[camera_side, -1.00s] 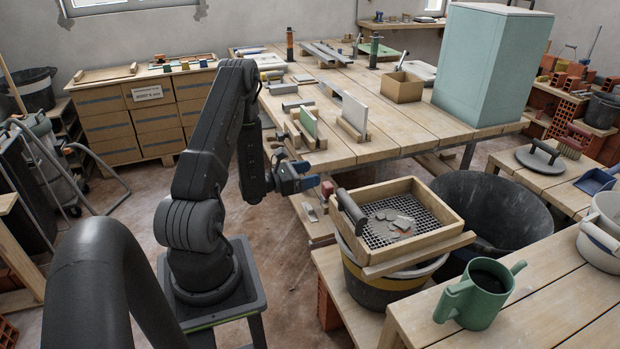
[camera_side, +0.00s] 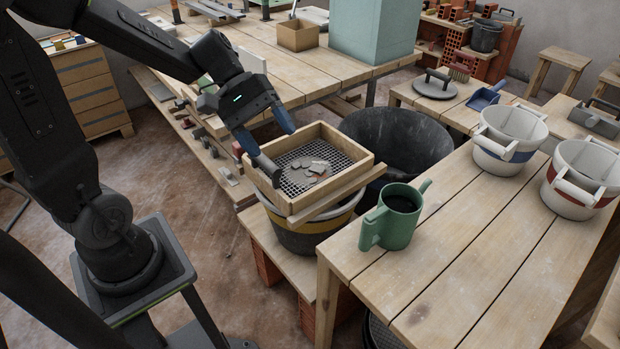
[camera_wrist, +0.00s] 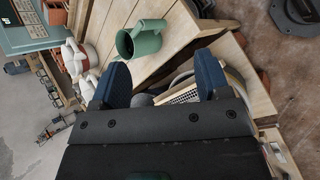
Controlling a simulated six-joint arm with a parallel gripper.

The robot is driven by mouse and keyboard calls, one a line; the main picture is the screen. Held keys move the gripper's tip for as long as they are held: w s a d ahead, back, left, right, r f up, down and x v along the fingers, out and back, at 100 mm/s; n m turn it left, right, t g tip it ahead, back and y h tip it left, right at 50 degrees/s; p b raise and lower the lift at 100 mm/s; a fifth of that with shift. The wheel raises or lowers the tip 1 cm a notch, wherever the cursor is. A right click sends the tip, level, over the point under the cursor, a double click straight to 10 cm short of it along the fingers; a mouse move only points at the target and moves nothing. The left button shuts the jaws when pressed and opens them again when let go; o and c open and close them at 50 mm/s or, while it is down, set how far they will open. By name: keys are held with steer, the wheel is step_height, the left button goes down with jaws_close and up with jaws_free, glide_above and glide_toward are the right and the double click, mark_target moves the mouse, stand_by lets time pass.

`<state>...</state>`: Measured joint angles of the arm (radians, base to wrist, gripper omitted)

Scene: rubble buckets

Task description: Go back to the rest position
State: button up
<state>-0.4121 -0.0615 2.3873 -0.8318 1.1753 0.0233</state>
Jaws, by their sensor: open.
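A large black tub (camera_side: 410,140) stands behind the sieve. A green two-handled can (camera_side: 393,222) is on the front bench (camera_side: 450,260), with white buckets (camera_side: 508,135) farther right. The long workbench (camera_side: 290,75) lies behind my gripper. The front bench's near part is clear.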

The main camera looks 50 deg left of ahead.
steer(key=s+d+r+m+t+y, duration=0.1)
steer(key=s+r+m+t+y, duration=0.3)
steer(key=s+m+y, duration=0.4)
steer(key=shift+s+d+r+m+y, duration=0.3)
steer(key=shift+s+r+m, duration=0.1)
steer(key=shift+s+m, duration=0.5)
